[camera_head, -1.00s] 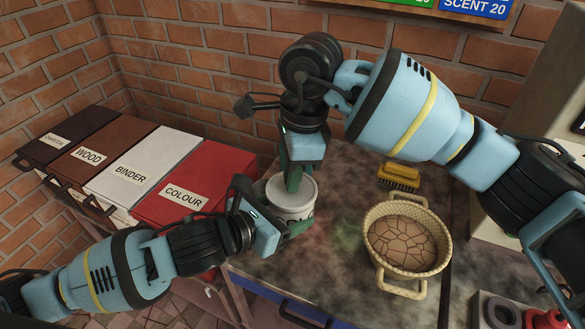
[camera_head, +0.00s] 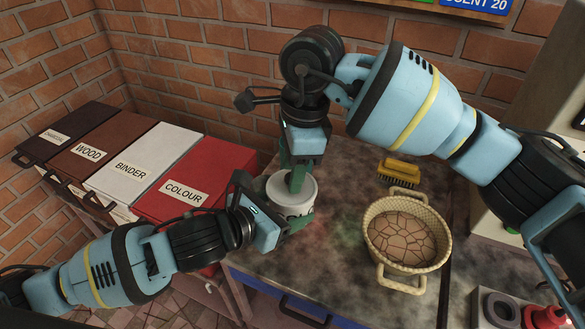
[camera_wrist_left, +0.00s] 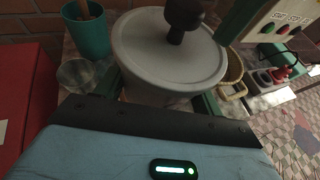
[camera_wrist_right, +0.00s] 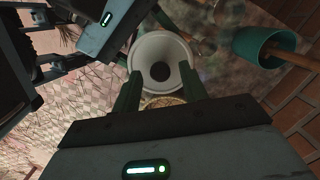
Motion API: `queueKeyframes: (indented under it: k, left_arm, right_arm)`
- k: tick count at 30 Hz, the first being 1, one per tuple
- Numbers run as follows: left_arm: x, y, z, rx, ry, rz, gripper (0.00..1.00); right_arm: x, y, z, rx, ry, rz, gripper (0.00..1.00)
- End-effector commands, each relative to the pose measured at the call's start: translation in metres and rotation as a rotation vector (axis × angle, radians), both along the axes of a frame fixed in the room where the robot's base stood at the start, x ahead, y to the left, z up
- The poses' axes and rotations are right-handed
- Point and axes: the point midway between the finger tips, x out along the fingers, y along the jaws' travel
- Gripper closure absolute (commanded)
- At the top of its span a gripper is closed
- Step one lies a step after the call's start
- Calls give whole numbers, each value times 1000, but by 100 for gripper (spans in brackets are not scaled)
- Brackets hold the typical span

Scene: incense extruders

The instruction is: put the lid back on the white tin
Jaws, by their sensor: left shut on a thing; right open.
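The white tin (camera_head: 289,210) stands on the worktop, and its pale lid (camera_wrist_left: 150,45) lies over its top, looking level. The lid's dark round knob (camera_wrist_left: 184,14) points up. My left gripper (camera_head: 294,222) is shut on the tin's side, with a finger at each side in the left wrist view. My right gripper (camera_head: 291,180) points down over the lid. In the right wrist view its open fingers stand either side of the knob (camera_wrist_right: 161,71). The exact seating of the lid's rim cannot be made out.
A wicker basket (camera_head: 372,240) and a yellow brush (camera_head: 398,172) are to the right. A teal cup (camera_wrist_left: 88,36) with a stick and a clear glass (camera_wrist_left: 75,74) stand near the tin. The red COLOUR box (camera_head: 205,170) is left. A brick wall (camera_head: 200,50) rises behind.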

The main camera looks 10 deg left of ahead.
Motion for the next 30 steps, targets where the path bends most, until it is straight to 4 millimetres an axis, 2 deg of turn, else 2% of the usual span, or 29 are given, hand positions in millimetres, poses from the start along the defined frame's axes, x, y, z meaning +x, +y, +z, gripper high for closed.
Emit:
queueKeyframes:
  k: [9,15,21,30]
  left_arm:
    - [0,0,1,0,-1,0,73]
    - [0,0,1,0,-1,0,73]
    - [0,0,1,-1,-1,0,73]
    - [0,0,1,-1,-1,0,73]
  right_arm:
    - [2,-8,60,0,-5,-2,57]
    - [3,-12,93,0,-3,-1,57]
    - [3,-14,108,0,-1,0,57]
    - [3,-14,111,0,-1,0,57]
